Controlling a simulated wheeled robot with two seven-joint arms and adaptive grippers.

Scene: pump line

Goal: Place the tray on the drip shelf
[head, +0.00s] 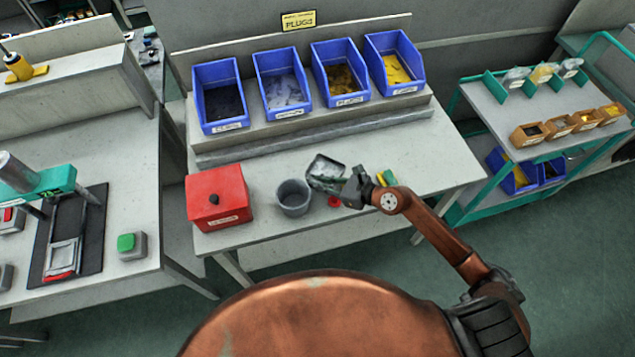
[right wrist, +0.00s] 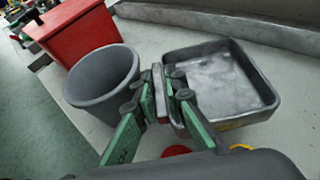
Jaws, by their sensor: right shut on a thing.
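The grey, shallow tray (head: 324,171) is over the middle bench, right of a grey bucket. It looks tilted in the head view. My right gripper (head: 354,188) is shut on the tray's near wall. In the right wrist view the green-sided fingers (right wrist: 168,95) pinch the left wall of the tray (right wrist: 225,80), which looks empty. I cannot tell whether the tray's underside touches the bench. No drip shelf is clearly marked; a raised ledge (head: 310,133) runs along the back of the bench. My left gripper is not in view.
The grey bucket (head: 293,198) stands close beside the tray, with a red box (head: 218,197) left of it. Several blue bins (head: 220,97) stand on the back ledge. A small red item (head: 333,201) and a yellow-green item (head: 387,178) lie near my gripper. The bench's right end is clear.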

